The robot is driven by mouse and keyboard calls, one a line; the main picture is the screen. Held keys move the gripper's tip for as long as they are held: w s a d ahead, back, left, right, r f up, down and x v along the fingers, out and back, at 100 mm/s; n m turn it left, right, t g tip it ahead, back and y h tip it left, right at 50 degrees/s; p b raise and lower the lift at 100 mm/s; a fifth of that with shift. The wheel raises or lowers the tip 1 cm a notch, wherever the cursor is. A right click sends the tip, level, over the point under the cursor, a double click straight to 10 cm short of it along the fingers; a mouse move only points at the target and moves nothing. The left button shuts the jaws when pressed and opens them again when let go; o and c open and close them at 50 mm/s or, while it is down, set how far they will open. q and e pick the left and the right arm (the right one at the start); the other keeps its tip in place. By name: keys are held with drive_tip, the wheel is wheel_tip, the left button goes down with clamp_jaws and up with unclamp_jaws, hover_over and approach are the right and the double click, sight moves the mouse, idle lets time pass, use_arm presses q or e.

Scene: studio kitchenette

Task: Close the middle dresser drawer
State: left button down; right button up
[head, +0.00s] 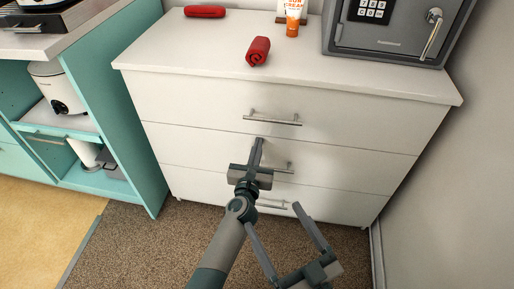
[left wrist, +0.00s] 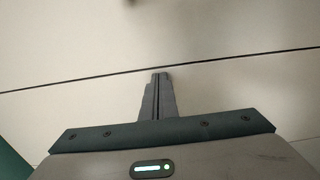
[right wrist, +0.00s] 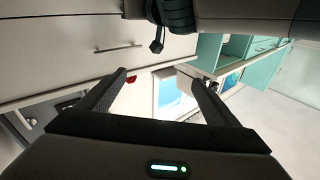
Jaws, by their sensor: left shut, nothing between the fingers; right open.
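The white dresser (head: 135,58) has three drawers, each with a metal bar handle. The middle drawer (head: 200,152) looks flush with the drawers above and below it, with only thin seams showing. My left gripper (head: 258,141) is shut and empty, its fingertips at the front near the middle drawer's top seam, left of its handle (head: 284,167). In the left wrist view the shut fingers (left wrist: 159,75) point at a dark seam; I cannot tell whether they touch. My right gripper (head: 272,214) is open and empty, low in front of the bottom drawer; its spread fingers (right wrist: 159,78) also show in the right wrist view.
A teal shelf unit (head: 120,95) stands left and a wall (head: 440,170) right. Brown carpet (head: 130,235) lies in front.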

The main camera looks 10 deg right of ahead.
use_arm(q)
drive_tip(key=shift+w+r, duration=0.15)
drive_tip(key=shift+r, duration=0.25)
use_arm(e)
drive_tip(key=shift+w, duration=0.1)
use_arm(q)
drive_tip(key=p+v, duration=0.2)
drive_tip(key=v, duration=1)
drive_tip(key=shift+f, duration=0.35)
use_arm(e)
wheel_tip(320, 180, down, 7)
drive_tip(key=d+g+h, duration=0.1)
drive_tip(key=g, duration=0.3)
drive_tip(key=shift+d+f, duration=0.15)
drive_tip(key=shift+d, duration=0.25)
